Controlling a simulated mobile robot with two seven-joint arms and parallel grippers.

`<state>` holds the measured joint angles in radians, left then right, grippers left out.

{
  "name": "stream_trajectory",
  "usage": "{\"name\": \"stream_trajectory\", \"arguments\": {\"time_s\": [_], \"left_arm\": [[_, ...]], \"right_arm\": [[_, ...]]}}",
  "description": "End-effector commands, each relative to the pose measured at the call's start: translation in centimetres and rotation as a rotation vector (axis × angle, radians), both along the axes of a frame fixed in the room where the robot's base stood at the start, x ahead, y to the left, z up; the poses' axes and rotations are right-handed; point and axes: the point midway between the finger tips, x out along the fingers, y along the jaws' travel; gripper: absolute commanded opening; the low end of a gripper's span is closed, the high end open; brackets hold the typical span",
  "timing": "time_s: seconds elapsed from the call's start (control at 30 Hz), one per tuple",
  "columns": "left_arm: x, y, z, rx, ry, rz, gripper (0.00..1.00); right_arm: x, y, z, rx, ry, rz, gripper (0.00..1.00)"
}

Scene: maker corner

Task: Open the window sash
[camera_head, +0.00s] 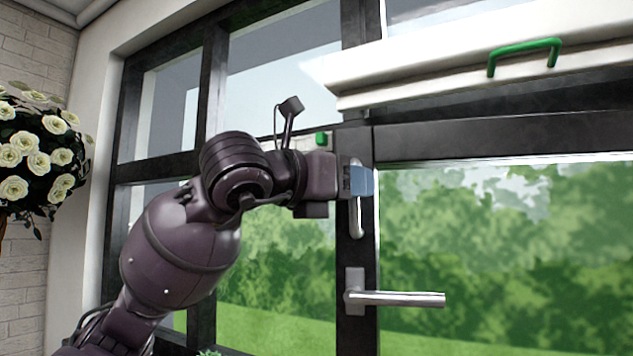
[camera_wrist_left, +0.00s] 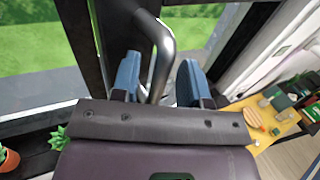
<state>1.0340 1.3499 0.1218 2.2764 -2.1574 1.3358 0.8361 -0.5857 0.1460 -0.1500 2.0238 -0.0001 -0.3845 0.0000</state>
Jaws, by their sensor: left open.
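The dark-framed window (camera_head: 355,260) fills the middle and right of the head view and looks shut. An upright silver handle (camera_head: 357,222) is on its dark middle post. A silver lever (camera_head: 405,298) sits lower on the same post, pointing right. My right gripper is not in view.
A white panel with a green handle (camera_head: 525,46) juts out above at the upper right. White flowers (camera_head: 35,155) stand by the brick wall at the left. The wrist view shows a potted plant (camera_wrist_left: 8,160) and a yellow tabletop (camera_wrist_left: 283,128) with small items.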

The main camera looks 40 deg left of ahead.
Motion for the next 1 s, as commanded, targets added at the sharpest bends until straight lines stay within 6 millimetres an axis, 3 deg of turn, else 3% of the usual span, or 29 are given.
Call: {"name": "stream_trajectory", "arguments": {"time_s": [0.6, 1.0], "left_arm": [[-8.2, 1.5, -0.1, 0.001, 0.000, -0.001, 0.41], [-9.5, 1.7, 0.0, 0.001, 0.000, -0.001, 0.41]], "right_arm": [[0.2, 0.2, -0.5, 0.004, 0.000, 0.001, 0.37], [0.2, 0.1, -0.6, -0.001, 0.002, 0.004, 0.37]]}}
